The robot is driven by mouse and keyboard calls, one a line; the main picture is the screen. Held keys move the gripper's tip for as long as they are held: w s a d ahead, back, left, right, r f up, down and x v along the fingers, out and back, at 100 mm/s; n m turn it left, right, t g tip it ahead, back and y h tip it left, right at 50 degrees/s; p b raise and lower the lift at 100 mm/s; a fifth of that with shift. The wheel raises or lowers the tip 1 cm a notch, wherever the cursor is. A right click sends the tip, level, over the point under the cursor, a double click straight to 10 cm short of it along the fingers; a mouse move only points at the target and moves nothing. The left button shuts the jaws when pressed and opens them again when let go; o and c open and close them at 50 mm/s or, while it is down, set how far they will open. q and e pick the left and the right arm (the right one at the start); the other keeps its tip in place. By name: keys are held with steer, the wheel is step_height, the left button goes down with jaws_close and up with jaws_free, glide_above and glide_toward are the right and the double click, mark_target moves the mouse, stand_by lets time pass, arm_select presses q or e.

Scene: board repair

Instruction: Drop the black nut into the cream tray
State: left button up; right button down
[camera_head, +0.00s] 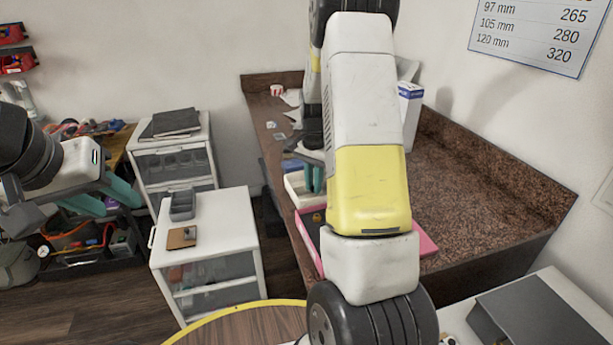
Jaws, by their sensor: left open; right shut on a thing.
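The cream tray (294,190) is on the brown granite counter, partly covered by my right arm and gripper. My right gripper (314,190) has teal fingers pointing down, over or just beside this tray. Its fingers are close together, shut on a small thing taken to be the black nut. The nut itself cannot be made out, hidden by the fingers and arm. I cannot tell how high the fingertips are above the tray. My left gripper (112,200) is open and empty at the left, its teal fingers spread, away from the counter.
A pink tray (307,232) lies just in front of the cream one, partly behind my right arm. A blue-white box (410,112) stands behind. A white drawer cabinet (222,215) carries a grey holder (183,204). The counter's right part (475,190) is clear.

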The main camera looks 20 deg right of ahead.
steer(key=c, duration=1.3)
jaws_free()
step_height(320, 180, up, 8)
steer(key=shift+f, duration=0.25)
steer(key=shift+r, duration=0.2)
